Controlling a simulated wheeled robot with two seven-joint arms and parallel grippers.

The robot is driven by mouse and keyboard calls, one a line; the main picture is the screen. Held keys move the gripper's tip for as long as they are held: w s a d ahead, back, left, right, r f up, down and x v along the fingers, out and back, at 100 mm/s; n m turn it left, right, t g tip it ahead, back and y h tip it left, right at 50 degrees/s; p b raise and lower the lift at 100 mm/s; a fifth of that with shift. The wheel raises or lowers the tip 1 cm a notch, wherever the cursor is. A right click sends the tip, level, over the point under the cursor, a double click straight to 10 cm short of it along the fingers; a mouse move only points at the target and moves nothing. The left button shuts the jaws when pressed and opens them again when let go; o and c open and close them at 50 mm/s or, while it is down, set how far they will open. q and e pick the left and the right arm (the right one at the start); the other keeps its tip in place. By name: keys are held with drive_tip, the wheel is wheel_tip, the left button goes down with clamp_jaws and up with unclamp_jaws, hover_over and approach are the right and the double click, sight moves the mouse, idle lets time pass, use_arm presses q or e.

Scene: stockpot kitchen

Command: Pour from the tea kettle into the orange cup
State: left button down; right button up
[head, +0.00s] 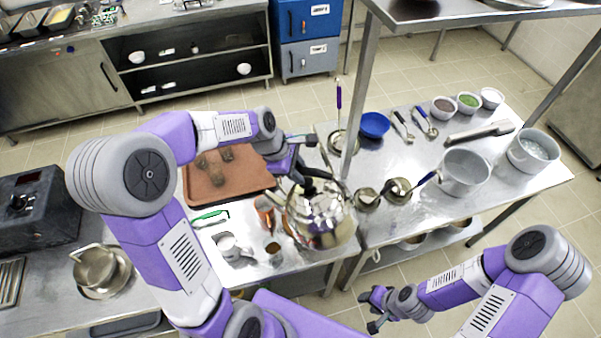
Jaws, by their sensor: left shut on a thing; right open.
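The shiny steel tea kettle (322,218) is near the middle of the head view, over the front edge of the steel counter. My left gripper (300,168) is shut on its dark handle from above. I cannot tell whether the kettle is lifted clear of the counter. My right gripper (371,309) is open and empty, low in the view, over the floor in front of the counter.
A brown tray (205,190) with several brown items lies behind my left arm. A green-handled tool (210,218) and a small metal pitcher (230,247) are left of the cup. Pots (464,174), bowls, ladles and a blue bowl (374,124) crowd the right-hand table.

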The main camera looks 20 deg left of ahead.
use_arm(q)
drive_tip(key=shift+s+a+f+h+b, duration=0.1)
drive_tip(key=shift+a+f+h+b, duration=0.1)
drive_tip(key=shift+a+h+b, duration=0.5)
drive_tip(key=shift+s+a+f+h+b, duration=0.15)
drive_tip(key=shift+a+h+b, duration=0.25)
drive_tip(key=shift+a+b, duration=0.5)
drive_tip(key=shift+w, duration=0.1)
drive_tip(key=shift+r, duration=0.1)
drive_tip(key=shift+a+f, duration=0.1)
drive_tip(key=shift+f, duration=0.3)
drive_tip(key=shift+s+a+r+n+t+h, duration=0.15)
drive_tip(key=shift+a+r+t+h, duration=0.1)
drive_tip(key=shift+a+h, duration=0.35)
drive_tip(key=shift+s+a+r+n+t+h, duration=0.15)
drive_tip(key=shift+a+r+h, duration=0.15)
drive_tip(key=shift+a, duration=0.45)
idle(4.4)
